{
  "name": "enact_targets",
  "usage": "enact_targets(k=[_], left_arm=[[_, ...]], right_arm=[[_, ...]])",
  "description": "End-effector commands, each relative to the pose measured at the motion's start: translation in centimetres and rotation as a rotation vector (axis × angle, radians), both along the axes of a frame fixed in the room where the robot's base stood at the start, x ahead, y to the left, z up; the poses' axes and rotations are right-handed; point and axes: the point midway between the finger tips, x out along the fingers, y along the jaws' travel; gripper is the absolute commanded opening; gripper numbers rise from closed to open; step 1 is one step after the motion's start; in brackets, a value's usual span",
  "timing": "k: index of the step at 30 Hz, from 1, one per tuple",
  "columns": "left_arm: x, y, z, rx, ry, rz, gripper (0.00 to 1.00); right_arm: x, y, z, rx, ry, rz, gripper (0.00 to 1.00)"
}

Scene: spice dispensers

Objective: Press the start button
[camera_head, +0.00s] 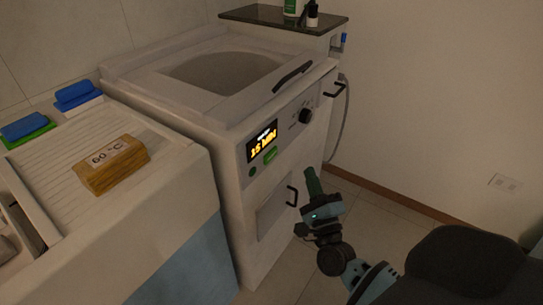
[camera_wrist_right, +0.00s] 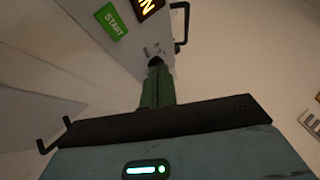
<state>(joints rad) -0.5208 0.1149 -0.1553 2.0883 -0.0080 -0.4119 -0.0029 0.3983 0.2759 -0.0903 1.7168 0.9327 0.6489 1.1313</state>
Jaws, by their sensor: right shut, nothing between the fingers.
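The green start button (camera_head: 270,155) is on the front panel of a white machine (camera_head: 225,130), just below a lit display (camera_head: 262,141) with yellow characters. In the right wrist view the green START label (camera_wrist_right: 110,21) shows at the upper left, beside part of the display (camera_wrist_right: 149,6). My right gripper (camera_head: 310,173) is shut and empty, its green fingers pointing up in front of the machine, to the right of and slightly below the button in the head view. Its fingers (camera_wrist_right: 156,72) also show in the right wrist view, apart from the START label. My left gripper is out of view.
A black knob (camera_head: 305,116) is right of the display; a black handle (camera_head: 292,196) is below it. A wooden block marked 60 °C (camera_head: 112,166) and sponges (camera_head: 78,94) lie on the left counter. Open floor (camera_head: 365,220) lies to the right.

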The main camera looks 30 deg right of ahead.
Motion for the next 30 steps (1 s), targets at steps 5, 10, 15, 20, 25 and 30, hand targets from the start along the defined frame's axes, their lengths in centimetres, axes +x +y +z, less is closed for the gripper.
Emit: enact_targets(k=[5, 10, 15, 20, 25, 30], left_arm=[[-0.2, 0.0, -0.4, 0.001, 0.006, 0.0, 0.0], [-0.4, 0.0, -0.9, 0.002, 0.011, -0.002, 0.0], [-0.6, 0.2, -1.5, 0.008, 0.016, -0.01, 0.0], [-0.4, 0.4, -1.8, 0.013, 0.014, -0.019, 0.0], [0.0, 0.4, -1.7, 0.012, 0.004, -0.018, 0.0], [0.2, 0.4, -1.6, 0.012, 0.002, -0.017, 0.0]], right_arm=[[1.9, 0.8, 0.0, 0.002, -0.002, -0.001, 0.0], [3.9, 1.7, -0.1, 0.002, -0.001, 0.001, 0.0], [5.7, 2.4, -0.1, 0.001, 0.0, 0.0, 0.0], [6.9, 2.9, -0.1, 0.0, 0.001, 0.0, 0.0], [7.4, 3.1, 0.0, 0.0, 0.001, 0.001, 0.0], [7.5, 3.1, 0.0, 0.0, 0.001, 0.001, 0.0]])
